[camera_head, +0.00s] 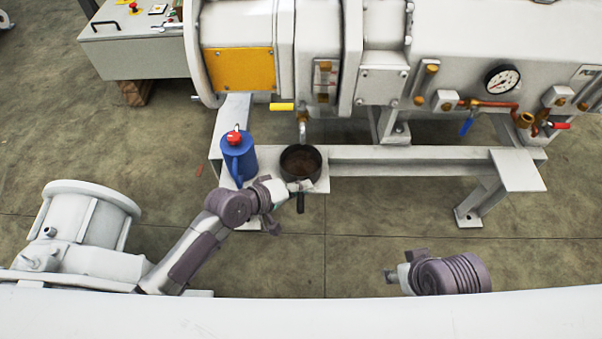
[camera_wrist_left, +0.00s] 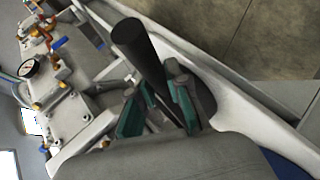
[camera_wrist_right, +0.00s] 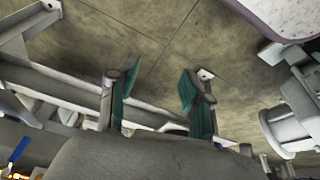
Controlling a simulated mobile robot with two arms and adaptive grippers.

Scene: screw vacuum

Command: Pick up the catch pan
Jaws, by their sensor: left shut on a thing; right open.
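The catch pan (camera_head: 300,161) is a round dark pan with a brown inside and a short black handle. It sits on the grey frame's ledge under the machine's drain tap. My left gripper (camera_head: 300,187) is at the handle, on the near side of the pan. In the left wrist view the black handle (camera_wrist_left: 139,45) stands between the teal pads of my left gripper (camera_wrist_left: 158,108), which is shut on it. My right gripper (camera_head: 391,275) is low at the right, away from the pan. In the right wrist view my right gripper (camera_wrist_right: 155,95) is open and empty.
A blue jug (camera_head: 238,160) with a red top stands just left of the pan. The drain tap (camera_head: 303,125) hangs close above the pan. A grey motor-like housing (camera_head: 85,220) stands at the left. The floor (camera_head: 370,230) between the arms is clear.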

